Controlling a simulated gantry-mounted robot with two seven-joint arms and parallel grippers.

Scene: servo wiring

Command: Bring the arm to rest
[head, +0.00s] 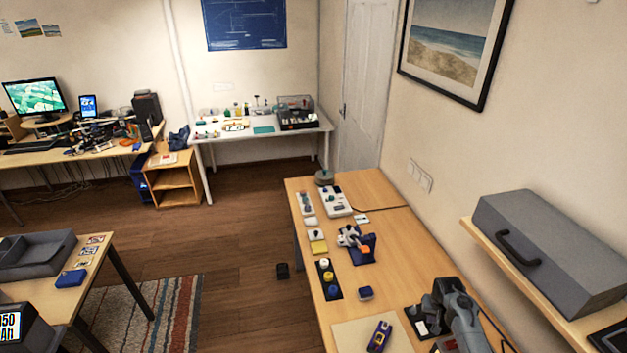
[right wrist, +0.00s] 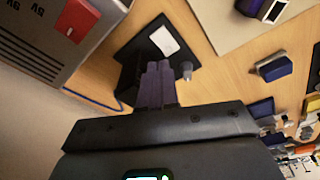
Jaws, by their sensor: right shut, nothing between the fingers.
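My right arm comes in at the lower right of the head view, and its gripper (head: 430,304) is over the right side of the wooden workbench (head: 372,190). In the right wrist view the two fingers (right wrist: 155,82) are together with nothing between them. They point at a black mat (right wrist: 128,58) bearing a white card (right wrist: 164,40) and a small grey peg (right wrist: 186,70). I cannot tell whether the fingertips touch the mat. My left gripper is not in view.
A blue device (head: 379,336) lies on a beige board (head: 352,331). A servo-like assembly (head: 358,243) and a mat with round knobs (head: 327,278) are further back. A grey toolbox (head: 545,250) sits on the right shelf. A grey box with a red part (right wrist: 78,18) is close beside the gripper.

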